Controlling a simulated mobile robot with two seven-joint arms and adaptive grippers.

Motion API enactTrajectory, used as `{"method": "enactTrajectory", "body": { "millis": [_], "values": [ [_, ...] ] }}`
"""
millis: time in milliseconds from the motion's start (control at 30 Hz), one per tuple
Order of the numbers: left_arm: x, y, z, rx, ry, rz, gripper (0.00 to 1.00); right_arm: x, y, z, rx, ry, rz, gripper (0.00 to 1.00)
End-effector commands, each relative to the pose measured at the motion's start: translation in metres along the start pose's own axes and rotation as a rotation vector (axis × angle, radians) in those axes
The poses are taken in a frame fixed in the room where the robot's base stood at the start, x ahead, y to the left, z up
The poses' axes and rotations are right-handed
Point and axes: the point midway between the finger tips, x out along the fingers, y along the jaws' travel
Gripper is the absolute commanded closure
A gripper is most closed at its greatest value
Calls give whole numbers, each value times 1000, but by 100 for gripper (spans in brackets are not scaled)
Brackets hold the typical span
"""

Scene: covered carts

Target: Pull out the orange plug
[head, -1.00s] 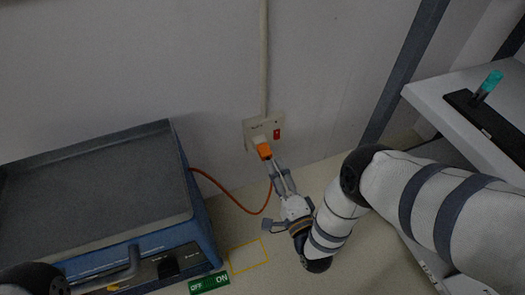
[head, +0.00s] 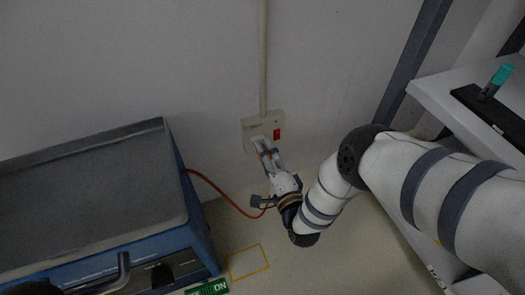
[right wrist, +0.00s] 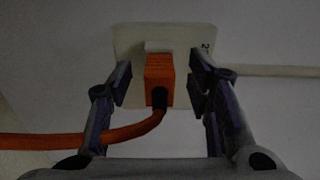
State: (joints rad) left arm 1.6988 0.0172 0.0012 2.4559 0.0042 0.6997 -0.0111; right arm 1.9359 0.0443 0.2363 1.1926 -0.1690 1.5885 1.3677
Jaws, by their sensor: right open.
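The orange plug (right wrist: 160,80) sits in the wall socket (right wrist: 125,48), and its orange cord runs off to the left in the right wrist view. The socket plate (head: 249,130) with a red switch also shows in the head view. My right gripper (head: 266,148) is at the socket and hides most of the plug there. In the right wrist view its two fingers (right wrist: 160,87) stand open on either side of the plug, with a gap at each side. My left gripper is not in view; only a dark part of my left arm shows at the lower left.
A blue device with a grey flat top (head: 90,190) stands at the left, and the orange cord (head: 225,193) leads to it. A white shelf (head: 440,92) with a teal-capped tube (head: 497,80) is at the right. The floor between them is mostly clear.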

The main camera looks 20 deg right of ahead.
Motion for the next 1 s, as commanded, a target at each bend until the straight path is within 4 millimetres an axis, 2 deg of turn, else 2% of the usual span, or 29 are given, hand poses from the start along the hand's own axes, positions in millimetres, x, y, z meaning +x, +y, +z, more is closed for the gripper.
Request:
{"method": "enactTrajectory", "body": {
  "millis": [733, 767, 933, 1000],
  "values": [
    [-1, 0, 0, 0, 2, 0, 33, 0, 0, 0, 0, 0, 0, 54],
    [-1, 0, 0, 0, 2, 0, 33, 0, 0, 0, 0, 0, 0, 59],
    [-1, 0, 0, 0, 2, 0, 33, 0, 0, 0, 0, 0, 0, 97],
    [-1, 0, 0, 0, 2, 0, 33, 0, 0, 0, 0, 0, 0, 100]
  ]
}}
